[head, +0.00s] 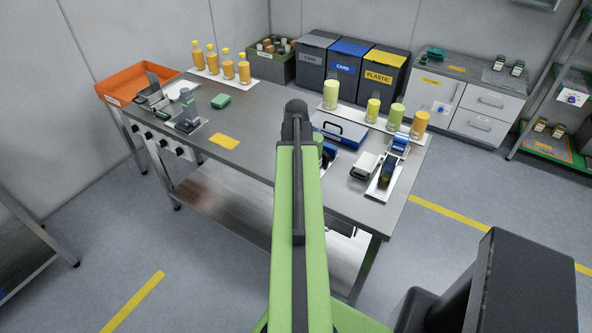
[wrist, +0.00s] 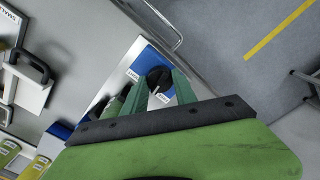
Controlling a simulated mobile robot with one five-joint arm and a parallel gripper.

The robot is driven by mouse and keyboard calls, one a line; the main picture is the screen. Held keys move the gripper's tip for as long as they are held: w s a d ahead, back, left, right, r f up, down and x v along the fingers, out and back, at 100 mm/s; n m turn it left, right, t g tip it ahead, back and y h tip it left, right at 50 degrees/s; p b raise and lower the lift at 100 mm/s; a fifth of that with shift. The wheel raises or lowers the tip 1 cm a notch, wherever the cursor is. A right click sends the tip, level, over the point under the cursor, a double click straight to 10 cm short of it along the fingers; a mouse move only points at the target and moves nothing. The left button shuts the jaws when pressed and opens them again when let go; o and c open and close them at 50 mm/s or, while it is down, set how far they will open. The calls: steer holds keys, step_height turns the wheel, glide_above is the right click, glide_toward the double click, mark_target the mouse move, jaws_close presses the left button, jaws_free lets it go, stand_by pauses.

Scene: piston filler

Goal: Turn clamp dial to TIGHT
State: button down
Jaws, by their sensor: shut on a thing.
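The clamp dial (wrist: 159,77) is a round black knob on a blue face in the wrist view. It has a pale pointer line towards the lower side of the picture. Two small white labels sit by it, one to the left (wrist: 132,75) and one below (wrist: 164,98); their words are too small to read surely. My gripper (wrist: 160,84) has its two green fingers on either side of the knob and is shut on it.
An orange tray (head: 138,82) is at the far left. The bench's middle-left is mostly clear.

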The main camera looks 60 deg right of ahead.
steer(key=m, duration=0.5)
steer(key=shift+m, duration=0.3)
steer(key=m, duration=0.5)
steer(key=shift+m, duration=0.3)
steer(key=c, duration=1)
jaws_free()
step_height(320, 180, up, 17)
steer(key=p, duration=1.7)
steer(key=shift+r, duration=0.2)
